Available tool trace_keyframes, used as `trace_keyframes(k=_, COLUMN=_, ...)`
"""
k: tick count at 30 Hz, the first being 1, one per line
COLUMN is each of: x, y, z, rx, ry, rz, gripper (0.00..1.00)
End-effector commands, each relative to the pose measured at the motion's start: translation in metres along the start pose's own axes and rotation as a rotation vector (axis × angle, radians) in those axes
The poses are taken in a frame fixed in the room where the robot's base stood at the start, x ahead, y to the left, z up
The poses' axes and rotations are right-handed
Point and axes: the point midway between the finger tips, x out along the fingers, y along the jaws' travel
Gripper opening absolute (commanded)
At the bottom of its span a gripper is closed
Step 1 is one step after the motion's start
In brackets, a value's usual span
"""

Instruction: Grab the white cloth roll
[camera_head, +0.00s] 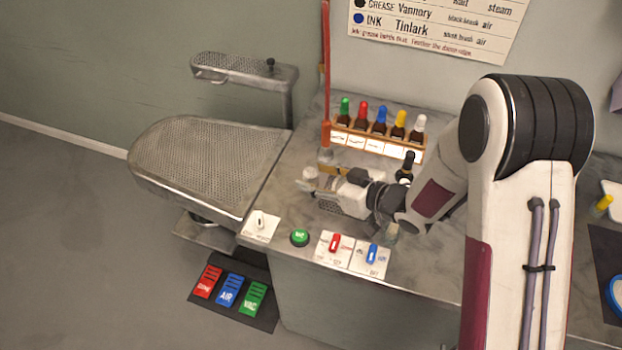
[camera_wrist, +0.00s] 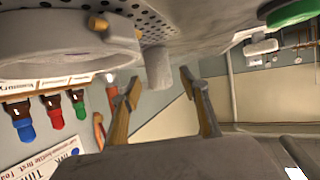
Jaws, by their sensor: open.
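The white cloth roll (camera_head: 310,173) is a small pale upright cylinder on the counter, just left of my gripper in the head view. In the wrist view, which looks upside down, the roll (camera_wrist: 158,70) appears between and just beyond the fingertips. My gripper (camera_wrist: 162,83) is open, with its two tan-and-grey fingers apart and nothing held between them. In the head view my gripper (camera_head: 322,182) is low over the counter, pointing left towards the roll. I cannot tell whether a finger touches the roll.
A wooden rack (camera_head: 375,142) of several color-capped bottles stands behind my gripper, with a dark bottle (camera_head: 405,168) nearby. A red pole (camera_head: 326,75) rises behind the roll. A green button (camera_head: 299,237) and switches lie in front. A perforated pressing board (camera_head: 205,165) is at left.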

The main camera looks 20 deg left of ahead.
Motion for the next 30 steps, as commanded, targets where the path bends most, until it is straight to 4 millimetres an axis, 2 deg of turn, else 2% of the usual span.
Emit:
trace_keyframes(k=3, x=0.014, y=0.0, z=0.0, rx=0.0, ry=-0.001, rz=-0.001, gripper=0.44)
trace_keyframes(k=7, x=0.021, y=0.0, z=0.0, rx=0.0, ry=0.0, rz=-0.001, gripper=0.44)
trace_keyframes(k=23, x=0.022, y=0.0, z=0.0, rx=0.0, ry=0.0, rz=0.0, gripper=0.44)
trace_keyframes(k=27, x=0.022, y=0.0, z=0.0, rx=0.0, ry=0.0, rz=0.0, gripper=0.12)
trace_keyframes(k=30, x=0.022, y=0.0, z=0.0, rx=0.0, ry=0.0, rz=0.0, gripper=0.12)
